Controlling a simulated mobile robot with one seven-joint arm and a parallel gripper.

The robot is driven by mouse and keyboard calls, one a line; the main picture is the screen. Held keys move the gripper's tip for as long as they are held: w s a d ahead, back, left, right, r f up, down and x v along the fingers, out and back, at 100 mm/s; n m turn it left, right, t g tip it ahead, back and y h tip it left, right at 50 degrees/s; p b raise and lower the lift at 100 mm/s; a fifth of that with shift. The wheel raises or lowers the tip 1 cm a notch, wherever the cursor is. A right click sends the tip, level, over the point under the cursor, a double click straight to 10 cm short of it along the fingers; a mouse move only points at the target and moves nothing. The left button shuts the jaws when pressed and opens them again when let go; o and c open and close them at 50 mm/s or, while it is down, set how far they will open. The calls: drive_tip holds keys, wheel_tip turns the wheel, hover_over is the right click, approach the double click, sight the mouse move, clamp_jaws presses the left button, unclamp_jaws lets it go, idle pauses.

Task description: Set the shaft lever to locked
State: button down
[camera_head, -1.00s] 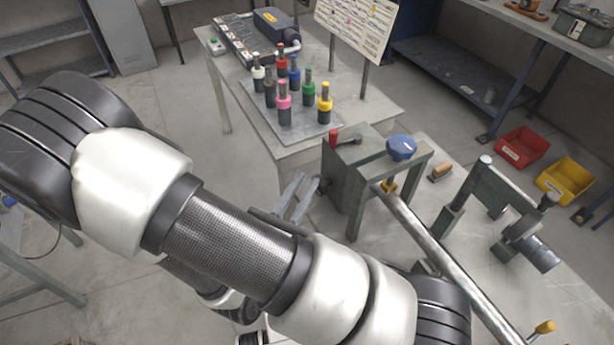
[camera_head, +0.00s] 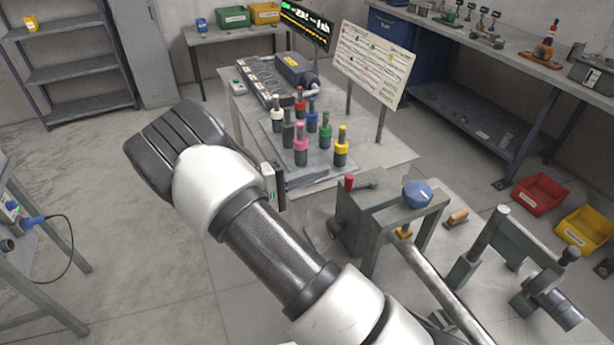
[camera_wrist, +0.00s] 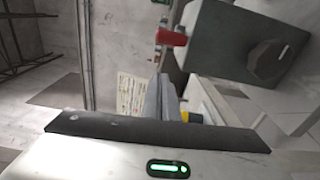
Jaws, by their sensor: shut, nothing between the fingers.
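The grey positioner housing (camera_head: 378,213) stands on the table right of my arm in the head view. On its top lies a small lever with a red grip (camera_head: 349,183); I cannot tell for sure that this is the shaft lever. A blue round knob (camera_head: 417,193) sits on the top right. In the wrist view the red grip (camera_wrist: 172,38) shows beside the housing (camera_wrist: 235,40), with a dark knob (camera_wrist: 268,60) on its face. My gripper (camera_wrist: 168,98) is shut and empty, apart from the red grip.
A long metal shaft (camera_head: 435,272) runs from the housing toward the front. Several coloured-capped tools stand on a plate (camera_head: 318,172) behind it. A grey bracket (camera_head: 520,245) stands on the right. Open floor (camera_head: 150,240) lies on the left.

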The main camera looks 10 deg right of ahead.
drive_tip(key=shift+s+d+r+p, duration=0.1)
drive_tip(key=shift+s+d+p, duration=0.1)
drive_tip(key=shift+s+d, duration=0.4)
drive_tip(key=shift+s+d+f+p, duration=0.1)
drive_tip(key=shift+s+d+p, duration=0.2)
drive_tip(key=shift+d, duration=0.55)
drive_tip(key=shift+s+d+r+p, duration=0.15)
drive_tip(key=shift+s+d, duration=0.3)
drive_tip(key=shift+d, duration=0.3)
